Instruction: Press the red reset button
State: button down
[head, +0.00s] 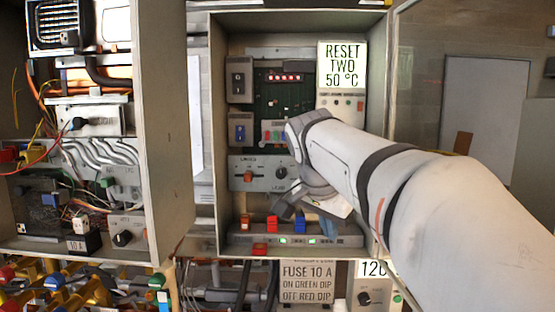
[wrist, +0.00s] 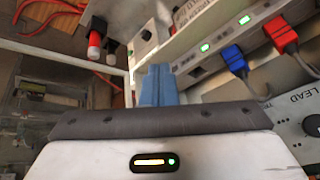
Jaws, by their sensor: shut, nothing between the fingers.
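Which part is the red reset button I cannot tell for sure. A white unit (head: 335,115) under a "RESET TWO 50 °C" label (head: 342,64) carries several small round parts, one of them reddish (head: 360,105). My arm hides the lower part of this unit. My gripper (head: 329,228) is shut and empty, its light-blue fingers low in the open cabinet, right of a blue plug (head: 299,222). In the wrist view its fingers (wrist: 157,85) are together, near the edge of the grey strip with green lights (wrist: 190,55). A red-ended cylinder (wrist: 94,42) shows at upper left.
Red plugs (head: 271,222) stand in the strip beside the blue one. A grey control panel (head: 262,174) with a red knob sits above. The cabinet's side wall (head: 378,110) stands right. Another open cabinet (head: 165,130) with wiring is left. A "FUSE 10 A" sign (head: 306,282) hangs below.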

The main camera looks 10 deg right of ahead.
jog(key=w+d+r+m+h+p, duration=0.1)
jog(key=d+r+m, duration=0.1)
jog(key=r+m, duration=0.2)
jog(key=w+d+r+m+h+p, duration=0.1)
jog(key=r+m, duration=0.3)
jog(key=r, duration=0.7)
jog(key=shift+w+d+r, duration=0.25)
jog(key=shift+w+d, duration=0.1)
jog(key=shift+w, duration=0.3)
jog(key=shift+t, duration=0.3)
